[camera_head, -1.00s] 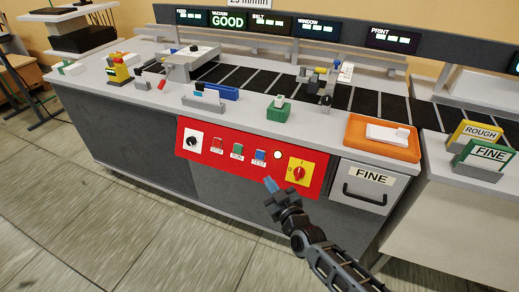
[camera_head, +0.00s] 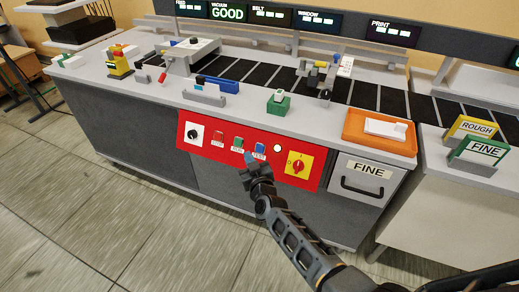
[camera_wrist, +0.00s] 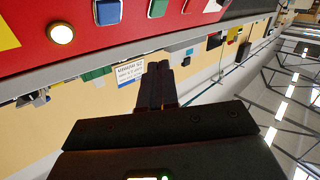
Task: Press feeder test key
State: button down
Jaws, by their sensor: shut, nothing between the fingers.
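The red control panel (camera_head: 224,160) on the front of the machine carries a row of small keys. The blue key (camera_head: 260,148), labelled TEST, is right of the green key (camera_head: 238,143) and the red key (camera_head: 218,137). My gripper (camera_head: 251,158) is just in front of the panel, just below and left of the blue key in this view; contact cannot be told. In the wrist view the blue key (camera_wrist: 107,12) and green key (camera_wrist: 158,8) lie at the top edge, and my gripper's fingers (camera_wrist: 158,70) are shut and empty.
A round lamp (camera_head: 277,148) and a yellow-and-red rotary switch (camera_head: 298,166) sit right of the keys. A black-and-white knob (camera_head: 194,133) is at the panel's left. A drawer marked FINE (camera_head: 362,182) is at the right, below an orange tray (camera_head: 352,138). Open floor lies in front.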

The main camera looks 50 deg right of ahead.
aim_at(258, 152)
jog(key=shift+w+d+f+b, duration=0.4)
jog(key=shift+d+f+b, duration=0.25)
jog(key=shift+d+b, duration=0.7)
jog(key=shift+w+d+f+b, duration=0.45)
jog(key=shift+d+f+b, duration=0.35)
jog(key=shift+b, duration=1.05)
jog(key=shift+w+d+f+b, duration=0.45)
jog(key=shift+d+b, duration=0.75)
jog(key=shift+b, duration=0.4)
jog(key=shift+w+d+f+b, duration=0.15)
jog(key=shift+d+f+b, duration=0.45)
jog(key=shift+b, duration=1.05)
jog(key=shift+a+r+p, duration=0.3)
jog(key=shift+r+p, duration=0.25)
jog(key=shift+p, duration=0.65)
jog(key=shift+a, duration=0.1)
jog(key=shift+s+a+p, duration=0.2)
jog(key=shift+s+p, duration=0.05)
jog(key=shift+p, duration=0.4)
